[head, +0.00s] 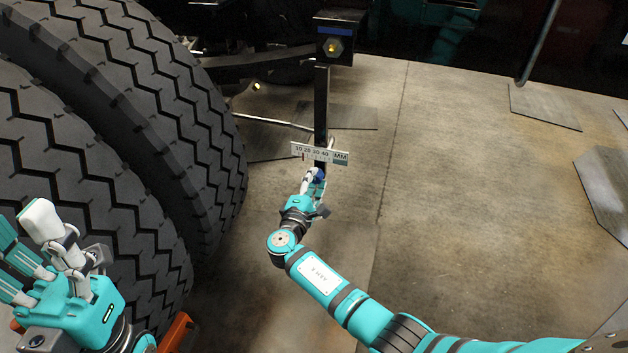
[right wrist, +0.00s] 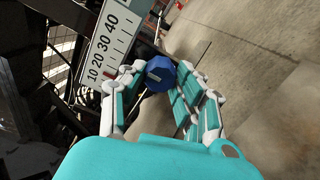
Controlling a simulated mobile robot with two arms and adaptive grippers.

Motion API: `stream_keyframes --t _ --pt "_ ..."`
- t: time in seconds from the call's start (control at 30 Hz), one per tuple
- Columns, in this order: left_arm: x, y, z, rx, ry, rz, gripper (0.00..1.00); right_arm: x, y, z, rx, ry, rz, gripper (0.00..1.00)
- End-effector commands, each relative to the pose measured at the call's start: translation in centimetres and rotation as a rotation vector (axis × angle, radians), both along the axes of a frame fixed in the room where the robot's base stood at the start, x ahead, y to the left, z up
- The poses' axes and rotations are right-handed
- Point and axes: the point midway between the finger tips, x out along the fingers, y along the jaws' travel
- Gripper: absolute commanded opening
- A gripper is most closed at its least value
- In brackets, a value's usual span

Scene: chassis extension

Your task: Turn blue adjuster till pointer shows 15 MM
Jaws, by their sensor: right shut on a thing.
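The blue adjuster (head: 318,176) sits low on a black upright, just under the white scale plate (head: 340,157) marked 10 20 30 40 MM. A small red mark shows near the scale's left end; its exact reading is too small to tell. My right gripper (head: 314,181) is shut on the adjuster. In the right wrist view the adjuster (right wrist: 160,73) is a blue knob with a pale bar on its face, between the fingers (right wrist: 164,85); the scale (right wrist: 101,48) is tilted beside it, its pointer unclear. My left gripper (head: 25,240) is open and empty at the lower left.
Two large black tyres (head: 120,110) fill the left side, close to my left gripper. A black chassis bracket (head: 338,47) stands above the scale. The concrete floor to the right is clear, with flat metal plates (head: 545,106) on it.

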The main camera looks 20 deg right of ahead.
Motion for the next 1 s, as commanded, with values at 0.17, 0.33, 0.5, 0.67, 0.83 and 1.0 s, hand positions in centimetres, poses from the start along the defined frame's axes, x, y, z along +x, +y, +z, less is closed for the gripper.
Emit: stream_keyframes --t 0.17,0.33,0.5,0.67,0.83,1.0 --pt "0.0 0.0 0.0 0.001 0.001 0.0 0.55 0.2 0.1 0.2 -0.003 -0.001 0.005 0.0" --pt "0.1 0.0 0.0 0.002 0.002 0.0 0.55 0.1 0.1 0.2 -0.002 -0.002 0.006 0.0" --pt "0.1 0.0 0.0 0.002 0.003 0.0 0.55 0.1 0.1 0.1 -0.001 -0.002 0.005 0.51" --pt "0.1 0.0 0.0 0.002 0.004 0.0 0.55 0.1 0.1 0.1 -0.002 -0.001 0.002 0.55" --pt "0.2 0.0 -0.1 0.004 0.006 0.001 0.55 -0.1 0.2 0.0 -0.001 0.0 0.002 0.55" --pt "0.1 0.0 0.0 0.002 0.003 0.001 0.55 -1.8 1.3 -0.1 0.0 0.002 0.005 0.55"
